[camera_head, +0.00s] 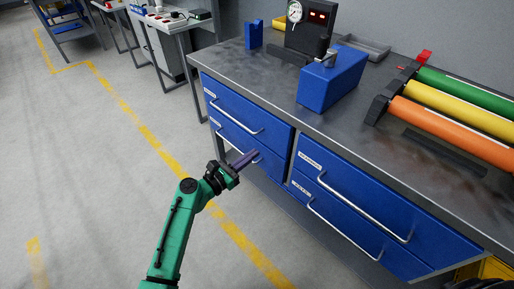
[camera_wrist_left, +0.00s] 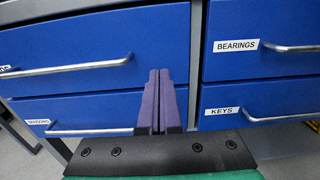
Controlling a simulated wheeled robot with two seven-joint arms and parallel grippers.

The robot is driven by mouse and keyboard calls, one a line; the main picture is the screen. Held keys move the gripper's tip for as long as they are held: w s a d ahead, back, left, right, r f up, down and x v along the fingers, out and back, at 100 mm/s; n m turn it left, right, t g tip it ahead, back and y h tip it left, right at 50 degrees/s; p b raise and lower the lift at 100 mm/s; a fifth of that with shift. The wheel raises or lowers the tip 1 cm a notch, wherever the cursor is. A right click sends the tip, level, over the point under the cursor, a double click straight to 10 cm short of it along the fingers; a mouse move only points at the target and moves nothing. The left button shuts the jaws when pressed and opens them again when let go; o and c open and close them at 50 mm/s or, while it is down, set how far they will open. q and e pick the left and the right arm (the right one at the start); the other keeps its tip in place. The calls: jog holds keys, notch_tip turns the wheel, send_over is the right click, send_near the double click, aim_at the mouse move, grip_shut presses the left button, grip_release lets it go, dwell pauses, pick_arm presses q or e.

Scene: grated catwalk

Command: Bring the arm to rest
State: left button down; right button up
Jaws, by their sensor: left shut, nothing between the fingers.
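My left arm, green with black joints, reaches up from the bottom of the head view. Its left gripper (camera_head: 246,158) has purple fingers that lie together, shut and empty, in front of the lower left blue drawer. The left wrist view shows the same left gripper (camera_wrist_left: 159,98) with its two fingers side by side and nothing between them. They point at the drawer fronts near the gap between the left and right drawer columns. I cannot tell whether the fingertips touch the drawer front. My right gripper is not in view.
The workbench (camera_head: 240,65) has blue drawers with bar handles, among them the BEARINGS drawer (camera_wrist_left: 265,20) and KEYS drawer (camera_wrist_left: 270,97). On top are a blue block (camera_head: 325,85), a gauge box (camera_head: 312,22) and coloured rolls (camera_head: 455,125). Grey floor (camera_head: 75,170) at left is clear.

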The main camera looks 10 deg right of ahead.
pick_arm(q)
jog(key=v, duration=0.6)
jog(key=s+a+f+m+g+y+p, duration=0.1)
jog(key=s+a+f+m+y+p, duration=0.25)
jog(key=f, duration=0.55)
jog(key=s+a+f+m+g+y, duration=0.2)
jog(key=s+a+f+m+y, duration=0.1)
jog(key=s+a+f, duration=0.4)
jog(key=s+a+f+m+g+y+p, duration=0.1)
jog(key=s+a+f+m+y+p, duration=0.2)
jog(key=f, duration=0.7)
jog(key=s+a+f+m+g+y+p, duration=0.1)
jog(key=s+a+f+m+g, duration=0.1)
jog(key=s+a+m, duration=0.2)
jog(key=s+a+f+m+g+y+p, duration=0.1)
jog(key=s+a+f+m+y, duration=0.1)
jog(key=s+m, duration=0.6)
jog(key=s+a+f+m+g+y+p, duration=0.1)
jog(key=s+a+f+m, duration=0.3)
jog(key=s, duration=1)
jog(key=a+m+g+y, duration=0.1)
jog(key=a+m, duration=0.1)
jog(key=a, duration=0.1)
jog(key=shift+g, duration=0.3)
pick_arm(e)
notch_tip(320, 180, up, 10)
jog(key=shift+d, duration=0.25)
